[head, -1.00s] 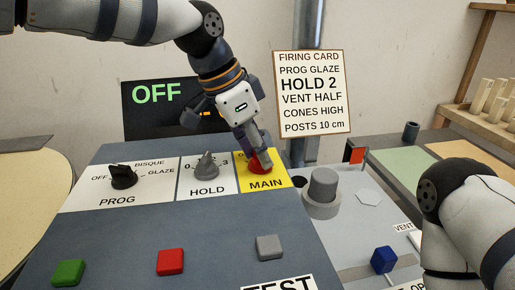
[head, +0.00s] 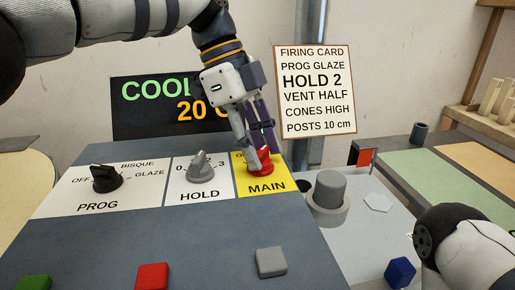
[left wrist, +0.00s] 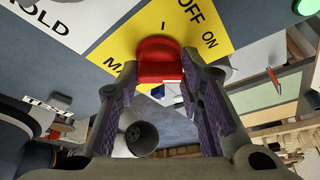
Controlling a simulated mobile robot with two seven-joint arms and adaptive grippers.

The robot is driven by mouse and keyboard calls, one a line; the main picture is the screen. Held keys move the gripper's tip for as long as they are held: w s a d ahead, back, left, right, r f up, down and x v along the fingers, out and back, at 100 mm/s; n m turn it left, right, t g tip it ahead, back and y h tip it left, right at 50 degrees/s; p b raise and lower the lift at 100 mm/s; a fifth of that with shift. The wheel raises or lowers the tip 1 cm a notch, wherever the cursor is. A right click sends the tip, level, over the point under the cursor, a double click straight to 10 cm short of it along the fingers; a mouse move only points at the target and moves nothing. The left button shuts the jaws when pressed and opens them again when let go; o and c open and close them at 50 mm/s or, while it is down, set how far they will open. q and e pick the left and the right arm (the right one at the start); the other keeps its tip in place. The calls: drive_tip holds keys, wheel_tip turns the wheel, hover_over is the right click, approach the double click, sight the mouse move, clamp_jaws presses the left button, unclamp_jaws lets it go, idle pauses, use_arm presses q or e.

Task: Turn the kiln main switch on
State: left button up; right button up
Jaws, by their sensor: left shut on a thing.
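The red main switch knob (head: 264,165) sits on the yellow MAIN plate (head: 284,186) of the sloped panel. My left gripper (head: 259,152) is shut on it from above; the left wrist view shows the red knob (left wrist: 158,58) between the fingertips. The OFF and ON marks (left wrist: 202,25) show beside the knob there, but I cannot tell which mark it points at. The display (head: 150,103) behind the panel reads "COOL" in green and "20" in orange, partly hidden by my left arm. My right gripper is out of view.
The black PROG knob (head: 107,179) and grey HOLD knob (head: 200,167) stand left of the switch. Green, red (head: 152,277) and grey buttons (head: 271,262) lie nearer. A grey round post (head: 328,190) stands close at right. The firing card (head: 315,90) hangs behind.

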use_arm(q)
drive_tip(key=shift+f+m+y, duration=0.15)
drive_tip(key=shift+m+y, duration=0.15)
drive_tip(key=shift+m, duration=0.3)
drive_tip(key=shift+m+g, duration=0.3)
drive_tip(key=o, duration=1.2)
drive_tip(key=shift+c, duration=0.2)
drive_tip(key=shift+r, duration=0.2)
